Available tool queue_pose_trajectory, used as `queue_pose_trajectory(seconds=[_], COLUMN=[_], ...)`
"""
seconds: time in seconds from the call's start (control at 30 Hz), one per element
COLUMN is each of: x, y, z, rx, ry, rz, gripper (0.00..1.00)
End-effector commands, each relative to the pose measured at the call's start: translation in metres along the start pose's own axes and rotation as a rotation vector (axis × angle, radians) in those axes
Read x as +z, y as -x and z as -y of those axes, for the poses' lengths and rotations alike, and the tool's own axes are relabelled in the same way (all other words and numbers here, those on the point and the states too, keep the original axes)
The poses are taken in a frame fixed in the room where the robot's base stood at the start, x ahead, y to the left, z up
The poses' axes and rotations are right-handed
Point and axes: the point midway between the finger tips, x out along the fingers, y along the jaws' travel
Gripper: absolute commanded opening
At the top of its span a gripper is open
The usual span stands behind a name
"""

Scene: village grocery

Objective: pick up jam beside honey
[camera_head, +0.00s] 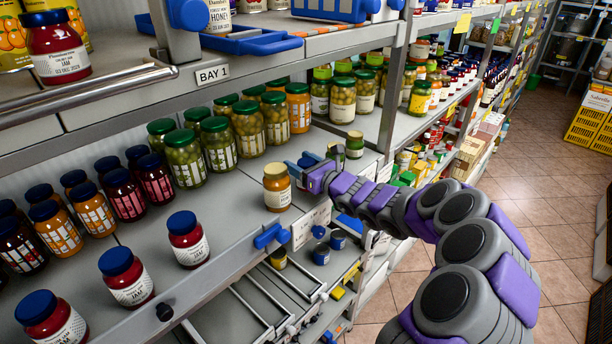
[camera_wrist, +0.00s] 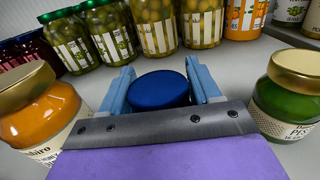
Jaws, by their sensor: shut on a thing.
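My gripper (camera_head: 306,168) reaches over the middle shelf, between an orange jar with a gold lid (camera_head: 277,188) and a green jar (camera_head: 354,146). In the wrist view, its blue fingers (camera_wrist: 161,88) are shut on a blue-lidded jar (camera_wrist: 158,90). Only the lid shows clearly, so its contents and label are hidden. Red jam jars with blue lids stand at the front left of this shelf, one of them nearest my gripper (camera_head: 188,240). Another jam jar (camera_head: 56,46) is on the upper shelf. A jar labelled honey (camera_head: 216,16) is also up there, partly cut off.
In the wrist view, the orange jar (camera_wrist: 40,112) stands close on the left and the green pesto jar (camera_wrist: 288,98) close on the right. Pickle jars (camera_head: 184,158) line the back. The upper shelf edge (camera_head: 255,80) overhangs. Open floor (camera_head: 545,210) lies right.

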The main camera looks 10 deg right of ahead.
Motion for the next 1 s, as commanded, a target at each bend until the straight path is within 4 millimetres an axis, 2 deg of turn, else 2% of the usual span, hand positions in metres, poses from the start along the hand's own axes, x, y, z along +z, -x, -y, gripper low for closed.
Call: queue_pose_trajectory(seconds=[0.03,0.33,0.57,0.6,0.63,0.67,1.0], x=[0.000,0.000,0.001,0.004,0.006,0.009,0.072], y=[0.000,0.000,0.000,0.000,0.000,0.000,0.000], z=[0.000,0.000,0.000,0.000,0.000,0.000,-0.001], rx=[0.000,0.000,0.000,0.000,0.000,0.000,0.002], ry=[0.000,0.000,0.000,0.000,0.001,0.001,0.004], rz=[0.000,0.000,0.001,0.001,0.001,0.002,0.002], gripper=[0.45,0.17,0.17,0.10,0.08,0.01,0.01])
